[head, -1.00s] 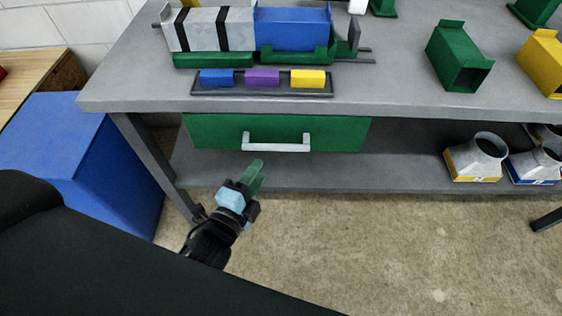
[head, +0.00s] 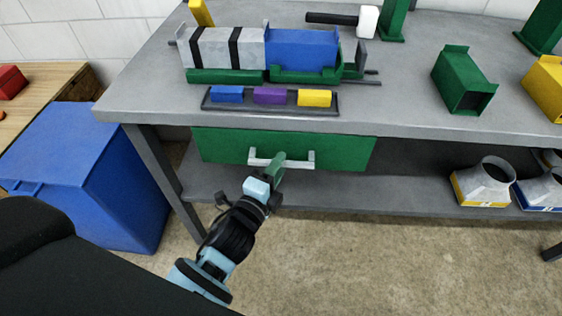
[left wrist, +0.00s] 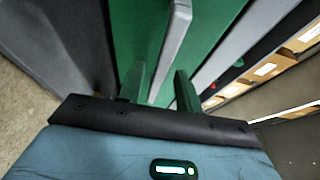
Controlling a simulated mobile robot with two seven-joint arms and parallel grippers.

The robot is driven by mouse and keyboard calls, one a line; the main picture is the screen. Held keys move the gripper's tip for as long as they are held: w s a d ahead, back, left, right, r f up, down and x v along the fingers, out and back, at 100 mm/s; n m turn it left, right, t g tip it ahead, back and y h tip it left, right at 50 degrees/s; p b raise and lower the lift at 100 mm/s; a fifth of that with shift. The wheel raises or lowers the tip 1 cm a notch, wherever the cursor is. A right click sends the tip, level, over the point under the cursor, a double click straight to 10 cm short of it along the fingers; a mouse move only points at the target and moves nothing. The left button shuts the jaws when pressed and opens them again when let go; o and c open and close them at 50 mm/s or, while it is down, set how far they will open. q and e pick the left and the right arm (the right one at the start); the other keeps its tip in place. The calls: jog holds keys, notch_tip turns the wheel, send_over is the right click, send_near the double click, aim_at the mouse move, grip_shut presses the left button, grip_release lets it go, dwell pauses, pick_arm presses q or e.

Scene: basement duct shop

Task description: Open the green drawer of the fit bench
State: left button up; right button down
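The green drawer (head: 345,153) hangs under the top of the grey fit bench (head: 400,117). Its front shows no visible opening. A pale bar handle (head: 300,164) runs across the drawer front. My left gripper (head: 278,166) is at the handle, its green fingers overlapping the bar's middle. In the left wrist view, the handle (left wrist: 176,40) passes between the two parted fingers of the left gripper (left wrist: 160,88), against the green drawer front (left wrist: 138,30). A gap shows beside the bar, so the gripper looks open around it. My right gripper is not in view.
A blue bin (head: 90,175) stands left of the bench leg. A tray (head: 270,108) of coloured blocks sits near the bench's front edge, above the drawer. Duct fittings (head: 484,184) stand on the lower shelf at right. The floor before the drawer is clear.

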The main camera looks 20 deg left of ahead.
pick_arm(q)
jog(key=shift+w+d, duration=0.15)
jog(key=shift+w, duration=0.75)
grip_shut()
